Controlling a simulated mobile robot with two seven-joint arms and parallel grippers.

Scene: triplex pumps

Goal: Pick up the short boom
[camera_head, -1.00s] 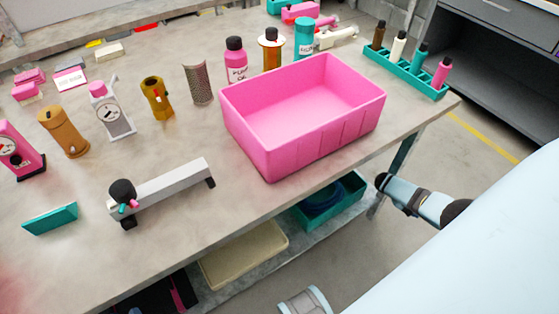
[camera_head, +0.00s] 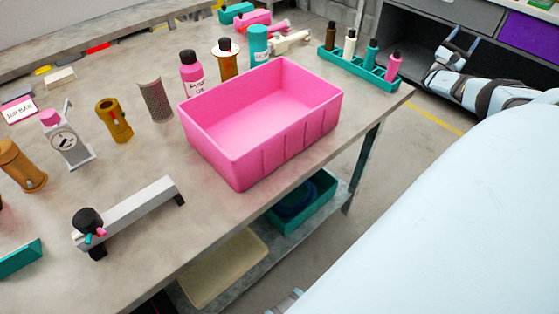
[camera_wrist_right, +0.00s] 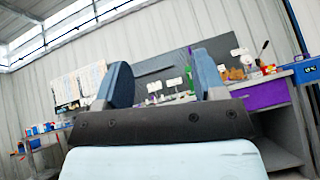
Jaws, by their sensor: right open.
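A grey bar with a black round knob at one end (camera_head: 140,212) lies near the front edge of the table. It may be the short boom, but I cannot tell for sure. My right gripper (camera_head: 462,42) is off the table to the upper right, far from the bar. Its two fingers are spread with nothing between them, as the right wrist view also shows (camera_wrist_right: 163,78). My left gripper is not in view.
A large pink bin (camera_head: 265,130) stands on the table, empty. Behind it are bottles and a teal rack (camera_head: 360,68) of small bottles. Gauges and brown cylinders stand at the left. A shelf below holds a teal crate (camera_head: 305,205). Grey cabinets stand behind my right gripper.

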